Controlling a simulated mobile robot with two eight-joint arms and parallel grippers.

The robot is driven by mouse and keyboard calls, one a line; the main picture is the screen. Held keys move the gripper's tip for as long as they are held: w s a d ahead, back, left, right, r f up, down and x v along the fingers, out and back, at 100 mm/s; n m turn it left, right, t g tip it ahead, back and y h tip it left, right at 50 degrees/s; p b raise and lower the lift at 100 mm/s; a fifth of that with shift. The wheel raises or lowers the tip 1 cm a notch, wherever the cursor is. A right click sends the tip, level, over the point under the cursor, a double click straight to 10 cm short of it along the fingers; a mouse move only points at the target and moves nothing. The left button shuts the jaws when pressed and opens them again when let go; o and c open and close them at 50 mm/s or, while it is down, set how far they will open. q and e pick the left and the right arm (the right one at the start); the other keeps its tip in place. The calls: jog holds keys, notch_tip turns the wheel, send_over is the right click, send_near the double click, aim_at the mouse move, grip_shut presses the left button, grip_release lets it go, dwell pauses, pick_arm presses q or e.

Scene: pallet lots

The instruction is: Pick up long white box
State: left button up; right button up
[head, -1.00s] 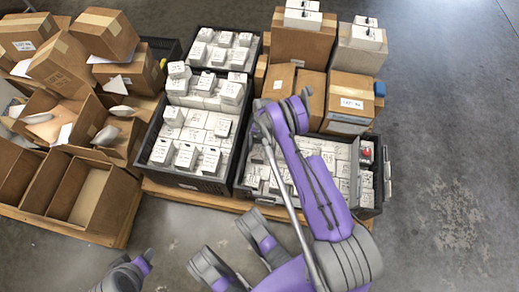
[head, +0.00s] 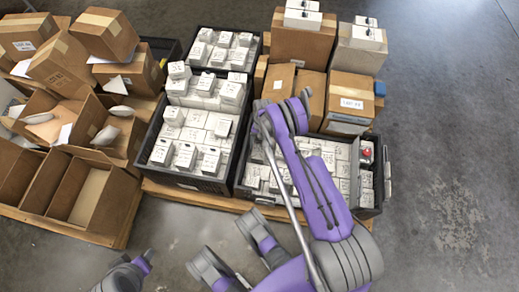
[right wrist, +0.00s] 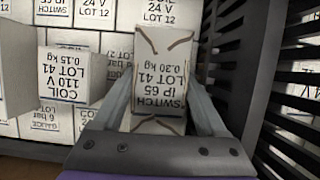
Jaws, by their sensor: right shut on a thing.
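My right gripper (right wrist: 160,108) is shut on a white box (right wrist: 160,72) labelled SWITCH IP 65 LOT 41, 0.20 kg, with its fingers along both sides. The far end of the box shows creased lines. In the head view my right gripper (head: 257,132) is by the adjoining dark crates, largely hidden behind its own arm, and the held box cannot be made out there. Beside the held box in the wrist view stands a white COIL 110 V box (right wrist: 70,78). My left gripper is not clearly visible; only part of an arm shows at the bottom left.
A dark slatted crate wall (right wrist: 288,75) is close on the right in the wrist view. Crates of white boxes (head: 188,184) stand on a pallet. Cardboard boxes (head: 352,90) are stacked behind, open cartons (head: 80,190) at left. The grey floor (head: 450,190) at right is clear.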

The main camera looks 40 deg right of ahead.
jog(key=c, duration=0.5)
jog(key=shift+r, duration=0.1)
